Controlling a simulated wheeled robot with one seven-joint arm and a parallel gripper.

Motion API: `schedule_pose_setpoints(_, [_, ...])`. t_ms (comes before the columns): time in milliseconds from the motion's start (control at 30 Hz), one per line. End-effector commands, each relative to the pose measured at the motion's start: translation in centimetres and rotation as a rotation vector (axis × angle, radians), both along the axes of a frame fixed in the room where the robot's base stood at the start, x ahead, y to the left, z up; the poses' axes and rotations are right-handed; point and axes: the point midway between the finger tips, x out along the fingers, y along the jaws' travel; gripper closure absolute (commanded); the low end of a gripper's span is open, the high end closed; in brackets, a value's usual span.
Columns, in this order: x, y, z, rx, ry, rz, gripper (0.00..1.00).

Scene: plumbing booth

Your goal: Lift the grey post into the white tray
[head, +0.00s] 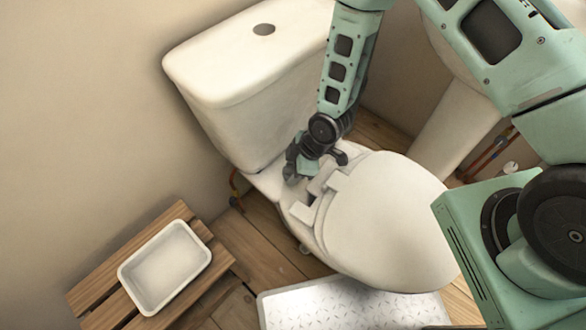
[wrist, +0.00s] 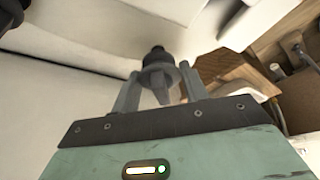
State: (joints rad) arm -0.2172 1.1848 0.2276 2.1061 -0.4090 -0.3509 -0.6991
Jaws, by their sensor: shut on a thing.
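The grey post (wrist: 158,77), with a dark collar at its end, sits between the two fingers of my gripper (wrist: 160,88) in the wrist view. The fingers are shut on it. In the head view my gripper (head: 314,166) is over the back of the toilet seat, in front of the cistern. The post cannot be told apart clearly from the dark gripper parts there. The white tray (head: 164,266) is empty and stands at the lower left in the head view, well apart from my gripper.
The tray rests on a slatted wooden stand (head: 197,212). The toilet cistern (head: 250,120) stands behind my gripper, and the closed lid (head: 385,220) lies to its right. A white textured mat (head: 345,305) is on the floor. Bare wooden floor lies between stand and toilet.

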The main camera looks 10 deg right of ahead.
Motion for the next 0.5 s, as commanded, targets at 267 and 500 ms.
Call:
schedule_pose_setpoints(267, [0.0, 0.0, 0.9, 0.0, 0.0, 0.0, 0.78])
schedule_pose_setpoints(500, [0.0, 0.0, 1.6, 0.0, 0.0, 0.0, 0.78])
